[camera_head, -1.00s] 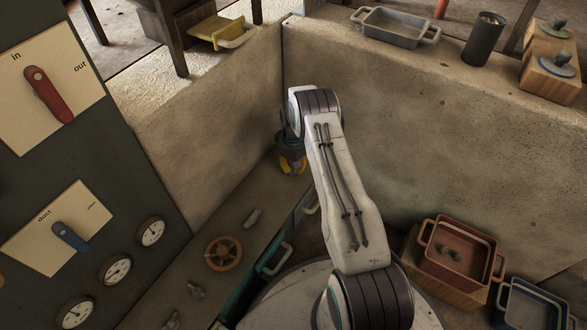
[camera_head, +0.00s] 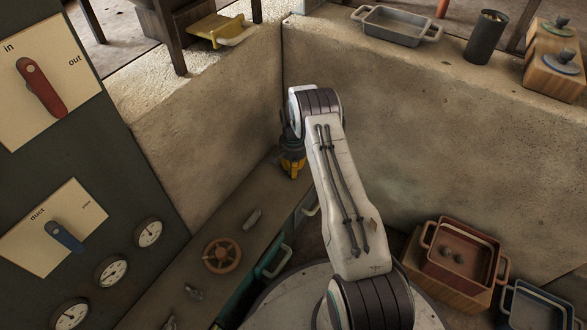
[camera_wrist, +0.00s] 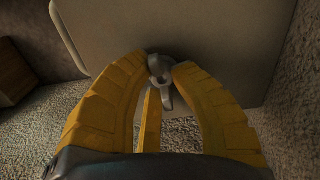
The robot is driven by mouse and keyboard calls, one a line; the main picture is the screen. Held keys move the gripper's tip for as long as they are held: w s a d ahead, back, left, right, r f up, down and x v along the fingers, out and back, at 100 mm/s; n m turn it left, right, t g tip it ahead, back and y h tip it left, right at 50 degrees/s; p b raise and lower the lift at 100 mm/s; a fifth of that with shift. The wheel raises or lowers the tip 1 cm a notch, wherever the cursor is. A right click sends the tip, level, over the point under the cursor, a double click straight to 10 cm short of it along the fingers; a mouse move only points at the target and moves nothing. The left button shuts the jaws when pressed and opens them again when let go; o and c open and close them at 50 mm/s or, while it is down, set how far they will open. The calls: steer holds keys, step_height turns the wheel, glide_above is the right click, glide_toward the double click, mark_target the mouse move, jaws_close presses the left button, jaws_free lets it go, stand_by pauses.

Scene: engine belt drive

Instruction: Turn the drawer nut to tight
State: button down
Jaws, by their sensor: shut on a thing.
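The drawer nut (camera_wrist: 160,68) is a small grey metal piece with a rounded head and a short lobe pointing down in the wrist view. It sits against a pale flat panel (camera_wrist: 205,35). The yellow fingers of my gripper (camera_wrist: 161,72) are shut on it, one at each side. In the head view my gripper (camera_head: 292,167) is low in the corner, at the far end of the bench. The nut is hidden there. A grey winged piece (camera_head: 252,218) and an orange-brown handwheel (camera_head: 222,255) stand nearer on the bench.
Drawer handles (camera_head: 275,261) line the bench's right side. A dark panel with levers and gauges (camera_head: 112,270) stands at left. Concrete walls (camera_head: 215,130) close in the corner behind my gripper. Red (camera_head: 462,258) and blue-grey (camera_head: 530,305) pans are at lower right.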

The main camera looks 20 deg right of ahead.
steer(key=shift+w+a+m, duration=0.1)
steer(key=shift+a+m, duration=0.1)
steer(key=shift+m, duration=0.3)
steer(key=c, duration=1.1)
jaws_free()
steer(key=shift+d, duration=0.1)
steer(key=shift+r, duration=0.55)
step_height(320, 180, up, 11)
steer(key=shift+f, duration=0.1)
